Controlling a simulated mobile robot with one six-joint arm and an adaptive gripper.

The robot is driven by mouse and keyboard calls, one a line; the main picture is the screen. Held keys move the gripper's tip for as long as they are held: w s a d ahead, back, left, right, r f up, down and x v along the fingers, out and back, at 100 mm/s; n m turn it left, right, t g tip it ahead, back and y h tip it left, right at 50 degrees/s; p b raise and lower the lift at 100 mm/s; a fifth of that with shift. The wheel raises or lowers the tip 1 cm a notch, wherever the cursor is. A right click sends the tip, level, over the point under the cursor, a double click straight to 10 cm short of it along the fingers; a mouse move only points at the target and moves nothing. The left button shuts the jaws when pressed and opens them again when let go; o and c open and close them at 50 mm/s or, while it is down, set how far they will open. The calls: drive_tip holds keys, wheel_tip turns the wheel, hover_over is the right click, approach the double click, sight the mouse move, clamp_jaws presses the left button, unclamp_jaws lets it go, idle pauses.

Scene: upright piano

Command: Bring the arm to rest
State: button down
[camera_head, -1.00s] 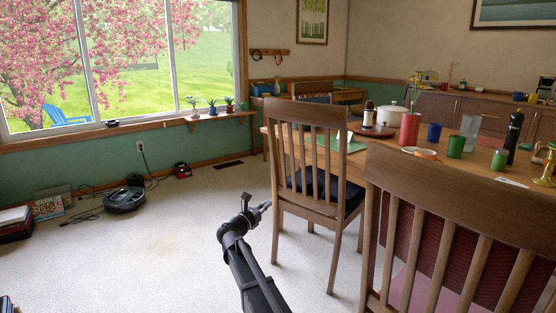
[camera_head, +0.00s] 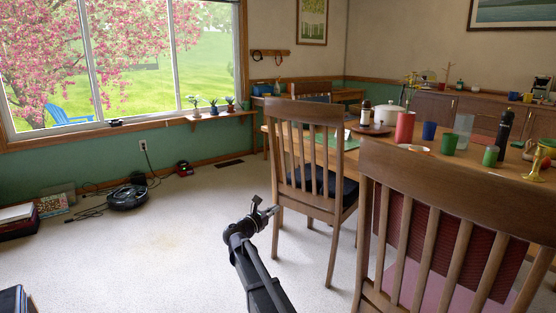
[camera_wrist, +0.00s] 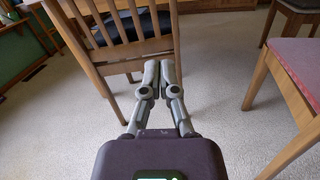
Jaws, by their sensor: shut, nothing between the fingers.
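My gripper (camera_head: 273,210) is at the end of my black arm, low in the middle of the head view, just left of a wooden chair's legs. In the wrist view my gripper (camera_wrist: 159,68) shows its two grey fingers side by side, shut and empty. It points toward the near wooden chair (camera_head: 318,153), whose slatted back and dark seat (camera_wrist: 128,30) show ahead and to the left in the wrist view. I cannot tell the exact gap between fingertips and chair.
A second chair (camera_head: 455,200) with a reddish seat stands at the right. The table (camera_head: 478,158) behind holds cups and bottles. A robot vacuum (camera_head: 128,197) and cables lie by the left wall. Open carpet (camera_head: 170,250) spreads left of my arm.

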drive_tip(key=s+d+f+m+g+y+p, duration=0.2)
drive_tip(key=s+d+f+m+g, duration=0.3)
drive_tip(key=s+d+m, duration=0.35)
drive_tip(key=s+d+f+m+g+y+p, duration=0.2)
drive_tip(key=s+d+f+m+g, duration=0.3)
drive_tip(key=s+d+m, duration=0.35)
drive_tip(key=s+d+f+m+g+y+p, duration=0.15)
drive_tip(key=s+m+y, duration=0.3)
drive_tip(key=s, duration=0.45)
drive_tip(key=s+f+m+g+y+p, duration=0.1)
drive_tip(key=s+m+g+y+p, duration=0.25)
drive_tip(key=s, duration=0.65)
wheel_tip(320, 180, up, 38)
drive_tip(key=m+p, duration=0.1)
drive_tip(key=p, duration=3.4)
drive_tip(key=shift+f+m+t+p, duration=0.25)
drive_tip(key=shift+m+t+p, duration=0.05)
drive_tip(key=shift+t+p, duration=0.1)
